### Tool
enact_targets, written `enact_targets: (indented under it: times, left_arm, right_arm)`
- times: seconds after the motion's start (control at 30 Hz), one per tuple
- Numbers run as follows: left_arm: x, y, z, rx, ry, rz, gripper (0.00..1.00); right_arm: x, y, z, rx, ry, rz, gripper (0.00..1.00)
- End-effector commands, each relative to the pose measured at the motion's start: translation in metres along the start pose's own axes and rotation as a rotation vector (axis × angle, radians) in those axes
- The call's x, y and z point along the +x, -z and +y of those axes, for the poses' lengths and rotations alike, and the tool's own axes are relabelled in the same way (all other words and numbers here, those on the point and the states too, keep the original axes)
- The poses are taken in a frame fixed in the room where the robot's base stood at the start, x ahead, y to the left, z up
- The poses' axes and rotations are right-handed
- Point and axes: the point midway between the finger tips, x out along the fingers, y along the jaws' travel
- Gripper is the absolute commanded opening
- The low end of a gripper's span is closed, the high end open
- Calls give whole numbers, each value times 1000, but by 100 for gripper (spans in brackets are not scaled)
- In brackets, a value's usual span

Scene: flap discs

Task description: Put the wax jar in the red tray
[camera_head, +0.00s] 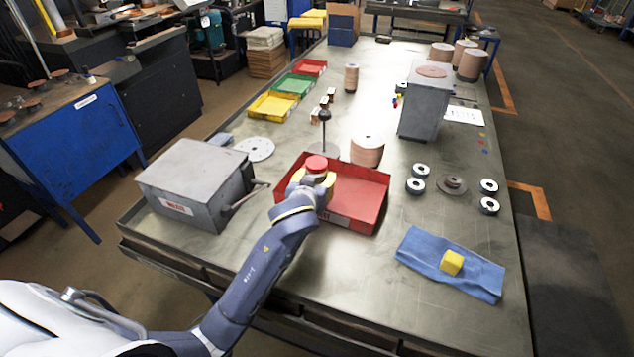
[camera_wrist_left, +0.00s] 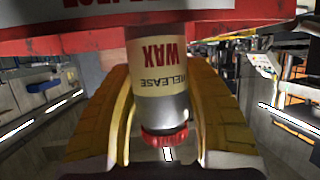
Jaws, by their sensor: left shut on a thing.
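The wax jar has a red lid (camera_head: 316,163) and a cream label reading "WAX RELEASE"; it shows upside down in the left wrist view (camera_wrist_left: 162,80). My left gripper (camera_head: 313,182) is shut on the jar, with a yellow finger on each side of it in the wrist view (camera_wrist_left: 160,115). The red tray (camera_head: 362,190) lies on the table, and the jar is over its left part. The tray's labelled front wall (camera_wrist_left: 80,42) shows along the top of the wrist view. I cannot tell whether the jar's base touches the tray floor. My right gripper is not in view.
A grey metal box with a handle (camera_head: 190,180) stands left of the tray. A copper-coloured roll (camera_head: 367,151) and a dark post (camera_head: 325,130) stand behind it. A blue cloth (camera_head: 420,252) with a yellow block (camera_head: 452,262) lies front right. Table between cloth and tray is clear.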

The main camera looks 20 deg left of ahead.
Motion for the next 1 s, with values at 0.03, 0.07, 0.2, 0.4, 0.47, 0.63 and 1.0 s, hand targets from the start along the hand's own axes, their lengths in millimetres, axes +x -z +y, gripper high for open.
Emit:
enact_targets:
  times: [0.03, 0.07, 0.2, 0.4, 0.47, 0.63, 1.0]
  left_arm:
    - [1, -3, 0, 1, 1, 2, 4]
    - [2, -5, 0, 1, 1, 2, 4]
    - [3, -8, 0, 0, -1, 4, 4]
    - [3, -7, 0, -1, -1, 4, 4]
    - [3, -8, 0, -1, -1, 3, 4]
    - [5, -11, 0, 0, 0, 1, 57]
    - [4, -11, 0, 0, 0, 1, 73]
  right_arm:
    - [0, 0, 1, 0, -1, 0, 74]
    - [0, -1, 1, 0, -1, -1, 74]
    - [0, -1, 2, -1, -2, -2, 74]
    - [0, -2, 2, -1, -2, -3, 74]
    - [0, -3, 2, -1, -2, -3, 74]
    - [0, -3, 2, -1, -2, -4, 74]
    - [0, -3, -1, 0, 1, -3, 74]
